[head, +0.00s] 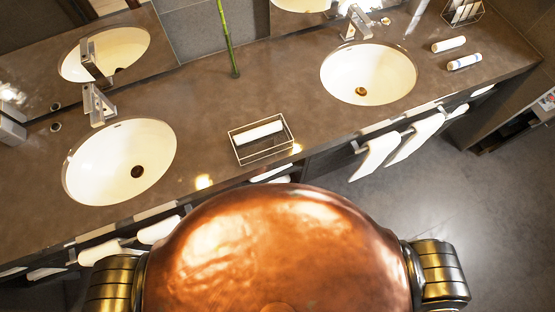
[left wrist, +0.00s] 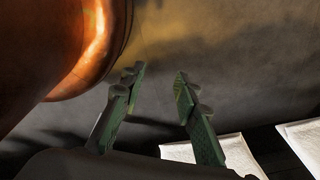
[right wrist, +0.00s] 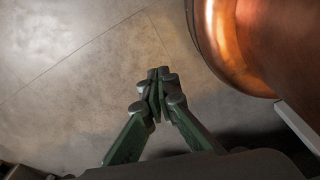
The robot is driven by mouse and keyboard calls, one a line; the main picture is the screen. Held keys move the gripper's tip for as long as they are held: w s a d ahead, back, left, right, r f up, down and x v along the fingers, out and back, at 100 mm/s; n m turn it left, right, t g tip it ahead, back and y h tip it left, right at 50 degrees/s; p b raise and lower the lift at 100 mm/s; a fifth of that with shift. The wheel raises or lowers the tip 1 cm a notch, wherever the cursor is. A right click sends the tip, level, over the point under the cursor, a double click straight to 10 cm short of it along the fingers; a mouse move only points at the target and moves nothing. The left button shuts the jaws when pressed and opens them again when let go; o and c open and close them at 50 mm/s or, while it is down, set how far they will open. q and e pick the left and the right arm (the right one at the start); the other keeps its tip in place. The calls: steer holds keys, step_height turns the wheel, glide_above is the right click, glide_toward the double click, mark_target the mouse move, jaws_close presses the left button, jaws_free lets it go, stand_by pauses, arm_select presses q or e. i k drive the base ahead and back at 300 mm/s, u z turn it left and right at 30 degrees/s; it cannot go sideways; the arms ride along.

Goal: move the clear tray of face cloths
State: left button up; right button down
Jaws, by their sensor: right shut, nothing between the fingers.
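The clear tray (head: 238,151) sits on the brown counter between the two sinks, near the counter's front edge. It has thin, see-through sides, and a white rolled face cloth (head: 258,133) lies in it. Neither gripper shows in the head view. In the left wrist view my left gripper (left wrist: 158,75) is open and empty, low beside the vanity. In the right wrist view my right gripper (right wrist: 158,72) is shut and empty, above the grey floor. Both grippers are away from the tray.
One sink (head: 120,162) is left of the tray and another (head: 368,74) is at the right. A green stem (head: 228,40) stands behind the tray. Two white rolls (head: 464,62) and a wire holder (head: 463,12) are at the far right. Towels (head: 415,138) hang along the counter front.

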mark_target(250, 151)
steer(key=z, duration=1.2)
steer(key=k, duration=1.15)
steer(key=u, duration=1.7)
